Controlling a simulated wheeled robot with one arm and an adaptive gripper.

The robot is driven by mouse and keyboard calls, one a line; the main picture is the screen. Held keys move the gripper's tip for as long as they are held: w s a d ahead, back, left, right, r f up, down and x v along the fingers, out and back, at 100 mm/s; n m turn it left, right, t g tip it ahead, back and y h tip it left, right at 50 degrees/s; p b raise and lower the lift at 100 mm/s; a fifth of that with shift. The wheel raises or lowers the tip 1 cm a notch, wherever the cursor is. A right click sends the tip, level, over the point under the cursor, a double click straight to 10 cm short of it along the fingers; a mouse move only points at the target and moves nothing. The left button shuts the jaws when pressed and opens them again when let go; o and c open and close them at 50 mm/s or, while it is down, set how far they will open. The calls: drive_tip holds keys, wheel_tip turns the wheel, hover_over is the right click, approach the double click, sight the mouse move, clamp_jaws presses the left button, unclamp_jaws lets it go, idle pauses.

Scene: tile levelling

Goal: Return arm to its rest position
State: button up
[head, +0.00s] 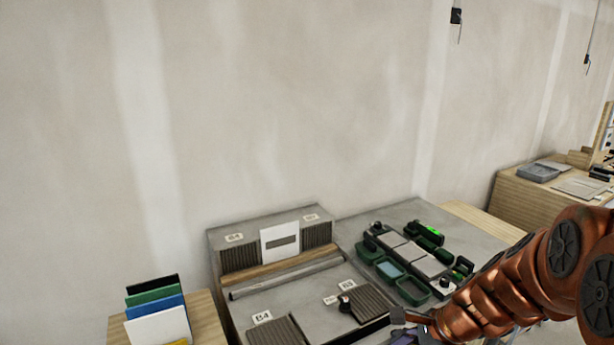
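My copper-coloured arm (490,300) reaches in from the right edge toward the bottom centre. Its end, my gripper (408,336), is at the bottom edge of the head view, in front of the grey workbench. The gripper is small, dark and partly cut off, so I cannot tell whether it is open or shut, or whether it holds anything.
A grey bench (385,213) carries ribbed dark tiles (372,304), a grey bar (285,277), green-rimmed trays (412,291) and a green-lit tool (427,232). Coloured folders (158,312) stand on a wooden table at left. Another wooden table (520,200) is at right. Bare wall lies behind.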

drive_tip(key=s+a+r+n+g+h, duration=0.1)
drive_tip(key=s+a+n+g, duration=0.1)
drive_tip(key=s+n, duration=0.35)
drive_tip(key=s+a+r+n+g, duration=0.1)
drive_tip(key=s+a+n, duration=0.2)
drive_tip(key=s+n, duration=0.3)
drive_tip(key=s+d+r+n+g+h, duration=0.1)
drive_tip(key=s+d+n, duration=0.1)
drive_tip(key=s, duration=0.4)
drive_tip(key=s+d+n+g+h, duration=0.1)
drive_tip(key=s+n+h, duration=0.1)
drive_tip(key=s+n, duration=0.3)
drive_tip(key=shift+s+d+r+h, duration=0.3)
drive_tip(key=shift+s+d+r, duration=0.1)
drive_tip(key=shift+s, duration=0.15)
drive_tip(key=shift+n, duration=0.25)
drive_tip(key=shift+c, duration=0.4)
